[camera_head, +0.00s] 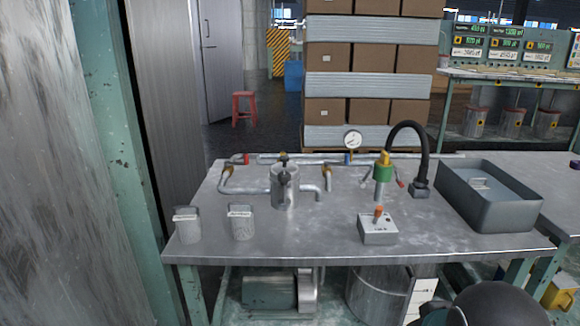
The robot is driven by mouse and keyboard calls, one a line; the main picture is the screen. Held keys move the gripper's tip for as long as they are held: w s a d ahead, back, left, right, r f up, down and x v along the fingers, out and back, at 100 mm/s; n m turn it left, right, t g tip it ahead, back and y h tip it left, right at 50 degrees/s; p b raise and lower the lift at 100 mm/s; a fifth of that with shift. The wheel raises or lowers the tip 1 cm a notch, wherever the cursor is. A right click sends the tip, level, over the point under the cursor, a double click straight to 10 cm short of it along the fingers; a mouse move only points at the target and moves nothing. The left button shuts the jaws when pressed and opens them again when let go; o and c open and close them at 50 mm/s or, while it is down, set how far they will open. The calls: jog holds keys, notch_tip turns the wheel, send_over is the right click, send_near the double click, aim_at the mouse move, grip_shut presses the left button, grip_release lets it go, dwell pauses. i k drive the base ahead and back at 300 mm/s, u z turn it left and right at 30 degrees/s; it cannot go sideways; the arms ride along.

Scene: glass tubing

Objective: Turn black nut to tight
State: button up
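A metal cylindrical vessel (285,190) stands on the workbench, left of its middle, with pipes running to it from both sides. A small dark fitting (284,158) sits on its top and looks like the black nut. It is too small to tell its exact shape or how tight it is. My gripper cannot be made out. Only a dark rounded part of my arm shows at the bottom right, well away from the vessel.
The metal workbench (330,240) holds two small metal canisters (242,224), a control box with an orange-tipped lever (378,230), a green-and-yellow fitting (383,174) with a black hose, a gauge (353,140) and a grey tray (490,210). The front middle is clear. A green post stands at left.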

aim_at(284, 176)
jog(key=u, duration=0.3)
jog(key=i, duration=0.85)
jog(key=u, duration=0.45)
